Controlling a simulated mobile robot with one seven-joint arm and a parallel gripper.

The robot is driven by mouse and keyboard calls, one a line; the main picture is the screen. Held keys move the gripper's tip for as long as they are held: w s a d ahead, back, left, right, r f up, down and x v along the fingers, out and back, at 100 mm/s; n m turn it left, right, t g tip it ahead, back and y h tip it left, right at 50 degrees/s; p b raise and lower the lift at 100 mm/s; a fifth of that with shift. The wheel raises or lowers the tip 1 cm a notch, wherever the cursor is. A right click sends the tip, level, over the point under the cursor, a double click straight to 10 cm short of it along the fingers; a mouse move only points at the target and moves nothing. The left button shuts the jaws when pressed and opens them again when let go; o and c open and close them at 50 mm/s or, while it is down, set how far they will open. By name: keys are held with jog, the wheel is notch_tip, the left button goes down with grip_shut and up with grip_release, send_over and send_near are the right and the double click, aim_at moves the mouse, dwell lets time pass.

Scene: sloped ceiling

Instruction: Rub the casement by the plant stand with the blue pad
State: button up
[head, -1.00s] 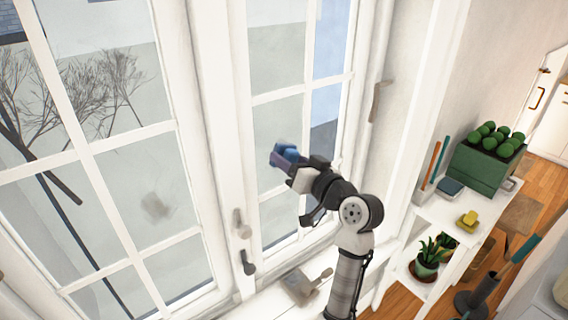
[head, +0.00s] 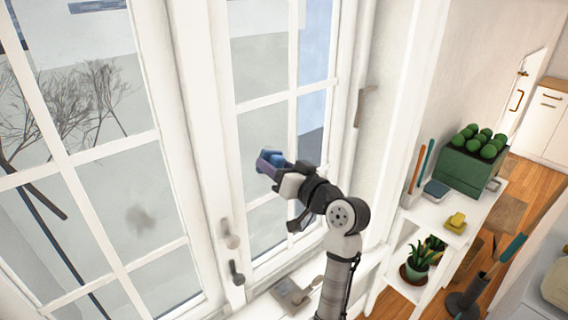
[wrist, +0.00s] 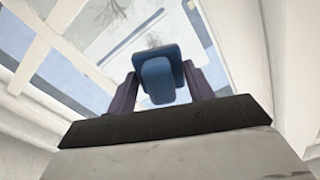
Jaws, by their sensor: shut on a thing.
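My gripper (head: 270,167) is shut on the blue pad (head: 275,157), held in front of the lower panes of the right casement (head: 292,115). The pad also shows between the two purple fingers in the wrist view (wrist: 157,78), with glass and white bars beyond it. I cannot tell whether the pad touches the glass. The right casement is the one nearer the white plant stand (head: 445,235). No mark shows clearly on its visible glass; the pad and gripper hide part of it.
The left casement (head: 70,160) has a grey-brown smudge (head: 140,219). A grey block-like object (head: 292,292) lies on the sill. The stand holds a green planter (head: 470,167), a yellow sponge (head: 455,221) and a potted plant (head: 415,265).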

aim_at(251, 166)
jog(key=shift+s+a, duration=0.55)
jog(key=shift+a, duration=0.35)
jog(key=shift+s+a, duration=0.55)
jog(key=shift+a, duration=0.35)
jog(key=shift+s+d+f, duration=0.2)
jog(key=shift+s, duration=0.15)
jog(key=v, duration=0.2)
jog(key=shift+s+d+r, duration=0.1)
jog(key=shift+s+r, duration=0.1)
jog(key=shift+s, duration=0.25)
jog(key=shift+c, duration=0.4)
jog(key=shift+v, duration=1.2)
jog(key=shift+d, duration=0.25)
jog(key=v, duration=0.2)
jog(key=shift+s+d, duration=0.25)
jog(key=shift+s, duration=0.05)
